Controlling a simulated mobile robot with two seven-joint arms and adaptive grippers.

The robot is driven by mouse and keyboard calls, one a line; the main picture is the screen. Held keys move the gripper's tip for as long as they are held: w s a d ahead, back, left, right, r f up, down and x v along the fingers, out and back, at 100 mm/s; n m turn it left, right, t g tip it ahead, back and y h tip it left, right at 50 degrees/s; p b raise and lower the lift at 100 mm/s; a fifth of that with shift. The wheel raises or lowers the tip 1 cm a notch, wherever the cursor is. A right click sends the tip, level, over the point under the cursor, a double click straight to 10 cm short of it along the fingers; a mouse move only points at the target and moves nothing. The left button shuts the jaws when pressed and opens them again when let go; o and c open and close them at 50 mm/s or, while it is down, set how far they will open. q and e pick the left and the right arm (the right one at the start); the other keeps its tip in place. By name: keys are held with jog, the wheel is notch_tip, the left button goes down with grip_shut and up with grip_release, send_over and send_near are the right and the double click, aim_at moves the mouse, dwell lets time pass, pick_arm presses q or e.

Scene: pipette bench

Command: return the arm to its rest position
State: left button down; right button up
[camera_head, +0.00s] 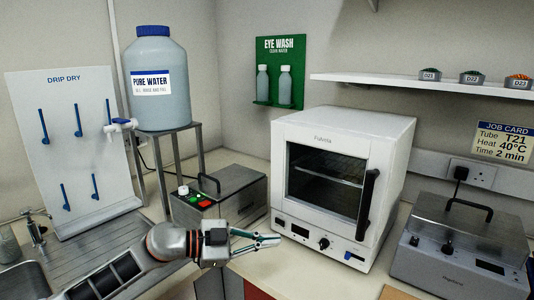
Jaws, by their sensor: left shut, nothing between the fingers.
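My left arm comes in from the lower left, and its left gripper (279,239) is shut and empty. The gripper points right, in front of the lower left corner of the white oven (391,131). It appears level with the counter's front edge. Whether its tips touch anything cannot be told from this view. My right gripper does not show.
A metal unit with a black handle (236,190) stands behind the left gripper. A water bottle (160,91) stands on a metal stand further left. A drip-dry board (84,150) and sink (24,281) are at left. A lidded bath (451,262) is at right.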

pick_arm(q)
jog(key=s+a+f+n+t+y, duration=0.2)
jog(key=s+a+f+n+y, duration=0.2)
jog(key=s+f, duration=0.5)
jog(key=s+a+f+n+t+y, duration=0.2)
jog(key=s+a+f+n+y, duration=0.2)
jog(key=s+a+f, duration=0.5)
jog(key=s+a+f+n+t+y, duration=0.2)
jog(key=s+a+f+n+y, duration=0.2)
jog(key=f, duration=1.3)
jog(key=s+a+n, duration=0.3)
jog(key=s+n, duration=0.1)
jog(key=s, duration=0.1)
jog(key=shift+s+a+y, duration=0.25)
jog(key=shift+y, duration=0.05)
